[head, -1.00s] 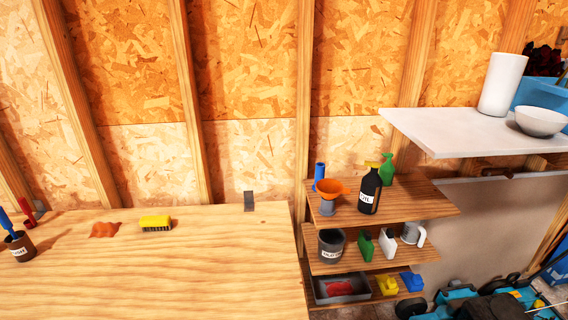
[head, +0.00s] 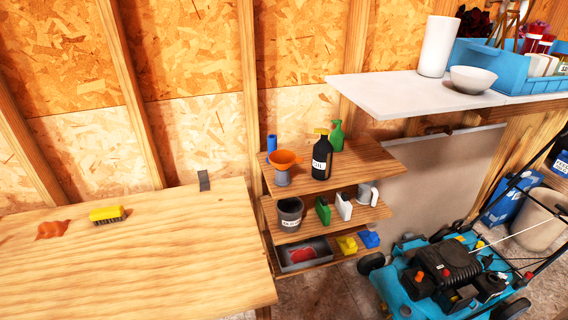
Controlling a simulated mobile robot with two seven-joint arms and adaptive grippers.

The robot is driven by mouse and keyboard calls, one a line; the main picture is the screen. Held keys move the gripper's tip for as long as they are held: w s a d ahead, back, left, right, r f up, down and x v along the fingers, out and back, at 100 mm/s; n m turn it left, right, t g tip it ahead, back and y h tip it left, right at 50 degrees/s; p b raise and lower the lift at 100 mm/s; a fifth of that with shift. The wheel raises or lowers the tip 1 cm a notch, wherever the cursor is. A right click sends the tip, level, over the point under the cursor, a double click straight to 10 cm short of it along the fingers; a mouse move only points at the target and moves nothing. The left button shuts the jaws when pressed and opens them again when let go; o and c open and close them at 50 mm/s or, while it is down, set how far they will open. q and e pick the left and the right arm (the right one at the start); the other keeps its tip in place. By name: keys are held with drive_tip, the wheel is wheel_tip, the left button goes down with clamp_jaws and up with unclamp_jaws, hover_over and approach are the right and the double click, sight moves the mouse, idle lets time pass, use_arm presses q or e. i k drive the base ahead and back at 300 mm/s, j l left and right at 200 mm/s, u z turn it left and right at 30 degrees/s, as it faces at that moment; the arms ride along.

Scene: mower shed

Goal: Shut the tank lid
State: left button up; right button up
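A blue lawn mower (head: 440,275) stands on the floor at the lower right, with a black engine (head: 446,262) on its deck and a dark handle rising to the right. Neither of my grippers shows in the head view.
A wooden bench (head: 130,260) fills the lower left, with a yellow brush (head: 107,214) on it. A shelf unit (head: 372,160) holds an orange funnel (head: 284,160) and bottles. A white bowl (head: 477,79) stands on the upper shelf (head: 370,95). A bucket (head: 540,218) is behind the mower.

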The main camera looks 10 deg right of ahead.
sight(490, 260)
drive_tip(key=z, duration=2.1)
drive_tip(key=i+l+z, duration=0.1)
drive_tip(key=l+z, duration=0.2)
drive_tip(key=l, duration=0.15)
drive_tip(key=i+l+z, duration=0.25)
drive_tip(key=l, duration=0.15)
drive_tip(key=i+l+z, duration=0.15)
drive_tip(key=l+z, duration=0.15)
drive_tip(key=i+l+z, duration=0.25)
drive_tip(key=l, duration=0.2)
drive_tip(key=i+l+z, duration=0.35)
drive_tip(key=i, duration=0.15)
drive_tip(key=i+l+z, duration=0.3)
drive_tip(key=i, duration=0.25)
drive_tip(key=i+j+u, duration=0.1)
drive_tip(key=i+u, duration=0.6)
drive_tip(key=i+l+u, duration=0.15)
drive_tip(key=i+u, duration=0.25)
drive_tip(key=i+j+u, duration=0.1)
drive_tip(key=i+u, duration=0.55)
drive_tip(key=u, duration=0.2)
drive_tip(key=i+l+u, duration=0.15)
drive_tip(key=i+u, duration=0.25)
drive_tip(key=k, duration=0.1)
